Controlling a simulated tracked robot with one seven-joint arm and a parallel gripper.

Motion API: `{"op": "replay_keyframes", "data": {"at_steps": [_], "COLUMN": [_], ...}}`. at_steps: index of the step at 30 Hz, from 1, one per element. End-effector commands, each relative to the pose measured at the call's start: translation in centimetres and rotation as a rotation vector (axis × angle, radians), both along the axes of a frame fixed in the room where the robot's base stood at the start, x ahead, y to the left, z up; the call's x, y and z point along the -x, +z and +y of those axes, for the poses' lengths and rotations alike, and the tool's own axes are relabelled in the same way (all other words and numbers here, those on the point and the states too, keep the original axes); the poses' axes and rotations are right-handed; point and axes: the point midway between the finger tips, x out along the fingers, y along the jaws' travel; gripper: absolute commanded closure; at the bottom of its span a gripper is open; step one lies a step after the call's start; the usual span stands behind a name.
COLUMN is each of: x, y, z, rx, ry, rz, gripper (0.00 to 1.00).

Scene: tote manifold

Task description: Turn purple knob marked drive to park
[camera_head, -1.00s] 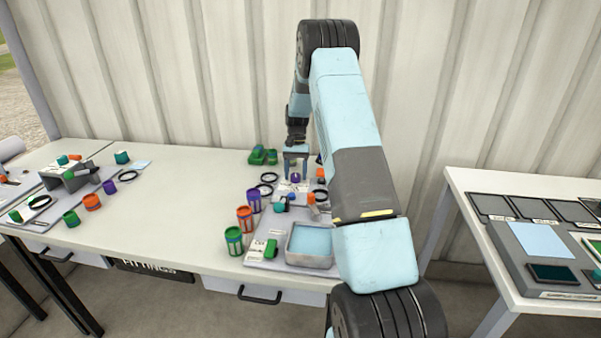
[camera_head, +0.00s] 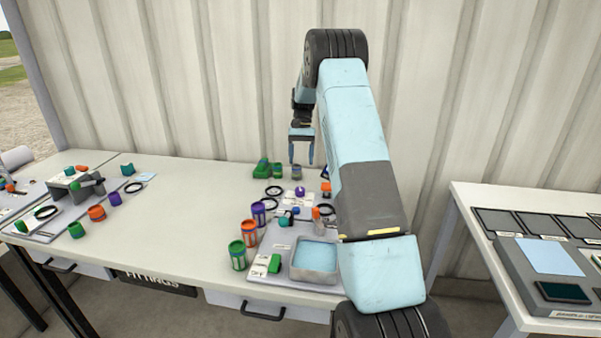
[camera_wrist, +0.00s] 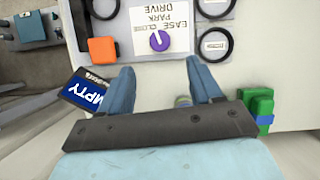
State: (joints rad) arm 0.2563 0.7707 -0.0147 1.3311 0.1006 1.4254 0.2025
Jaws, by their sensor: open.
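The purple knob (camera_head: 299,191) stands on a white label card (camera_head: 297,200) near the back of the table. In the wrist view the knob (camera_wrist: 159,40) has a pale pointer line across its top, and the card (camera_wrist: 177,42) reads DRIVE, PARK and EASE CLOSE. I cannot tell surely which word the pointer marks. My gripper (camera_head: 301,163) is open and empty, raised above the table behind the knob. In the wrist view the knob lies just beyond the two blue fingertips (camera_wrist: 160,66), lined up between them and not touched.
Black rings (camera_wrist: 215,44) lie beside the card. An orange block (camera_wrist: 103,50) and a dark blue EMPTY tag (camera_wrist: 87,91) are on its left in the wrist view. A grey tray (camera_head: 314,262) and several coloured cans (camera_head: 238,255) stand nearer the front. The table's middle left is clear.

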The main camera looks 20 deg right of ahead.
Motion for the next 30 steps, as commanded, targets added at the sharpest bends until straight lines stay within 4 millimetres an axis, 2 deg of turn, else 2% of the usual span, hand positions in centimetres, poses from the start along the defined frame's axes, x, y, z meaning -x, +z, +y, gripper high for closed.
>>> {"op": "replay_keyframes", "data": {"at_steps": [6, 22, 26, 30], "x": [-0.8, -0.8, 0.1, 2.1], "y": [2.2, 3.3, 5.5, 9.3], "z": [-0.5, -0.3, 0.6, 2.2], "rx": [0.0, 0.002, 0.01, 0.026], "ry": [0.0, 0.004, 0.019, 0.049], "rz": [-0.001, -0.006, -0.038, -0.094], "gripper": [0.36, 0.36, 0.36, 0.36]}}
